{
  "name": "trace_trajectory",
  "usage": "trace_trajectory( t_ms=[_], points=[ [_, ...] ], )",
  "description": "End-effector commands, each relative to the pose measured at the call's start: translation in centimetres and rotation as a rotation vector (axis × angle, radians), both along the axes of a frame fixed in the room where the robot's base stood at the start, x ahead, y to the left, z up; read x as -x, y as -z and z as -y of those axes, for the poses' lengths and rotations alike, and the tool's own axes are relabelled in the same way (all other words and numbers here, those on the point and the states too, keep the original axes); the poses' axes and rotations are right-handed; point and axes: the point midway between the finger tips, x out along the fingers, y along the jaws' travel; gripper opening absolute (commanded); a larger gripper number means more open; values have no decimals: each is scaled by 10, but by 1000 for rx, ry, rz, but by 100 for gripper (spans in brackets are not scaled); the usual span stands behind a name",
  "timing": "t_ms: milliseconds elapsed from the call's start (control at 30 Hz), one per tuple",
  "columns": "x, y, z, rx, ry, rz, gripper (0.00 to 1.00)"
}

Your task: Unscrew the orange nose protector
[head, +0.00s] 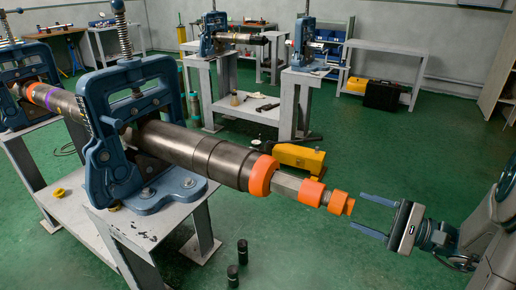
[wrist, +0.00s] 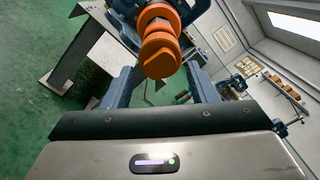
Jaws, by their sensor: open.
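The orange nose protector (head: 341,203) is at the right end of a long dark pipe tool (head: 200,155) held in a blue vise (head: 130,130). Its stepped orange end also shows in the wrist view (wrist: 160,54), beyond my fingers and above the gap between them in the picture. A second orange ring and a wider orange collar sit further back along the tool. My gripper (head: 370,214) is open and empty, just right of the protector. Its two fingers point toward the protector, with a small gap between them and it.
The vise stands on a grey metal table (head: 130,225). A yellow case (head: 299,157) lies on the green floor behind the tool. Two small black cylinders (head: 238,262) stand on the floor below. More benches with vises (head: 230,40) stand at the back. The floor beneath my gripper is clear.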

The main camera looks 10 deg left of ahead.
Motion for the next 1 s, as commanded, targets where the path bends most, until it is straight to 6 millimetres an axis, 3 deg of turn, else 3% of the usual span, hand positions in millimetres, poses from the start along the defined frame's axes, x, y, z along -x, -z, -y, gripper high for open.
trace_trajectory(
  t_ms=[33, 1000],
  points=[
    [0, -7, 0, -14, 0, -43, 52],
    [0, -6, 0, -295, 0, -908, 52]
  ],
)
